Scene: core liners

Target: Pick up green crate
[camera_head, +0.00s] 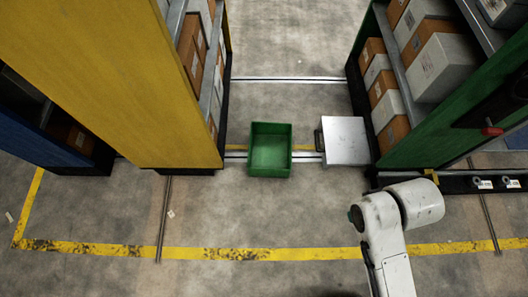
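The green crate (270,170) stands on the floor in the gap between two shelving units. It is an open-topped box and looks empty inside. Its near side rests close to the floor rail. My arm reaches up from the bottom right, to the right of the crate and nearer to me. My gripper itself is not visible; only white arm links show, well apart from the crate.
A yellow-sided shelf (130,80) stands left of the crate and a green-sided shelf (440,110) right. A flat pale metal box (345,140) with a dark handle sits just right of the crate. Floor rails cross the aisle. Bare floor lies in front, with a yellow line (290,254).

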